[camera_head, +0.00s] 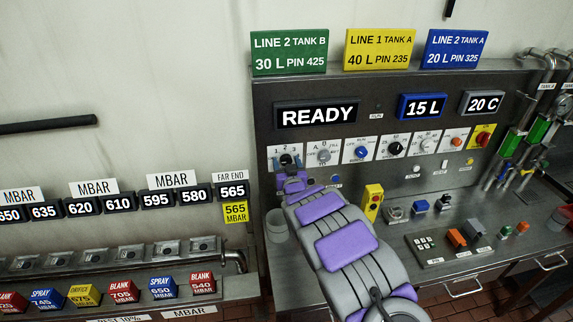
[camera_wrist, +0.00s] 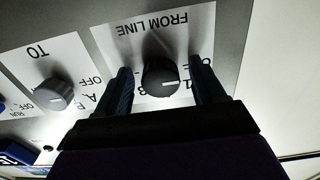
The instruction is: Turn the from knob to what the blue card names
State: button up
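The from knob (camera_wrist: 160,77) is a dark round knob on a white FROM LINE plate (camera_wrist: 150,30), upside down in the wrist view. Its white mark points right, on the side of the OFF and 1 labels; I cannot tell exactly which. My gripper (camera_wrist: 163,88) is open, one finger on each side of the knob, with gaps visible. In the head view my gripper (camera_head: 288,168) is at the panel's left end, partly covering the knob (camera_head: 286,159). The blue card (camera_head: 456,50) reads LINE 2 TANK A, 20 L, PIN 325.
A TO knob (camera_wrist: 54,94) sits beside the from plate. Green (camera_head: 289,52) and yellow (camera_head: 379,49) cards stand next to the blue one. The display (camera_head: 316,115) reads READY; another (camera_head: 423,106) reads 15 L. A yellow button box (camera_head: 372,202) stands on the bench right of my arm.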

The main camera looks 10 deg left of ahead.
jog(key=c, duration=1)
jog(key=shift+a+m, duration=0.1)
jog(key=shift+m, duration=0.2)
jog(key=m+p, duration=0.1)
jog(key=m, duration=0.2)
jog(key=shift+s+m, duration=0.1)
jog(key=shift+m, duration=0.2)
jog(key=m, duration=0.4)
jog(key=shift+a+m, duration=0.1)
jog(key=shift+m, duration=0.2)
jog(key=m+b, duration=0.2)
jog(key=m, duration=0.3)
jog(key=shift+m+b, duration=1.6)
jog(key=shift+m, duration=0.4)
